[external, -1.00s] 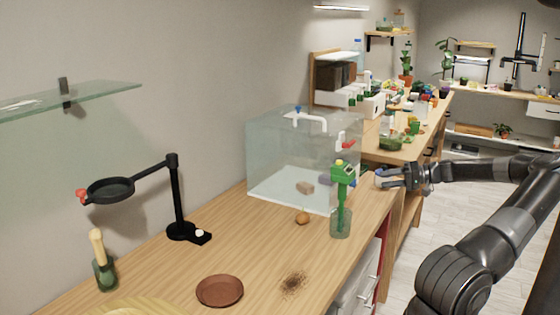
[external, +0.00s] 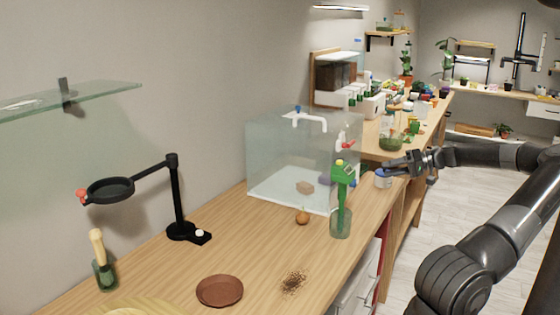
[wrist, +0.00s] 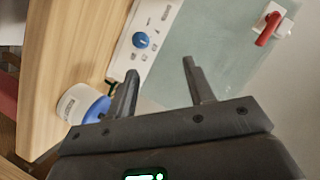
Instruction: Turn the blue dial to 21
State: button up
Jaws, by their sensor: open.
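The blue dial (wrist: 141,40) is a round knob on a white panel (wrist: 143,25) with small marks around it, in the upper middle of the wrist view. The marks are too small to read. I cannot make the dial out in the external view. My gripper (wrist: 160,72) is open, with nothing between its fingers. In the external view my gripper (external: 394,167) is over the right end of the wooden bench.
A white jar with a blue lid (wrist: 78,104) is close to my left finger in the wrist view; the jar (external: 382,178) stands at the bench edge. A red-handled valve (wrist: 268,29) is near the glass tank (external: 285,150). A green tool (external: 341,185) stands in a glass nearby.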

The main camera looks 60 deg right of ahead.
jog(key=a+f+n+g+h, duration=0.1)
jog(key=a+f+n, duration=0.1)
jog(key=shift+a+f+n, duration=0.15)
jog(key=shift+f+n, duration=0.05)
jog(key=shift+n, duration=0.2)
jog(key=shift+a+n+h, duration=0.25)
jog(key=shift+n+h, duration=0.15)
jog(key=shift+n, duration=0.2)
jog(key=shift+a+r+n+h, duration=0.15)
jog(key=shift+n+h, duration=0.25)
jog(key=shift+n, duration=0.3)
notch_tip(320, 180, up, 4)
jog(key=n+t+h, duration=0.1)
jog(key=n+h, duration=0.2)
jog(key=n, duration=0.1)
notch_tip(320, 180, down, 4)
jog(key=shift+a+f, duration=0.1)
jog(key=shift+f, duration=0.1)
jog(key=shift+w+f, duration=0.2)
jog(key=x, duration=1)
jog(key=shift+c, duration=0.2)
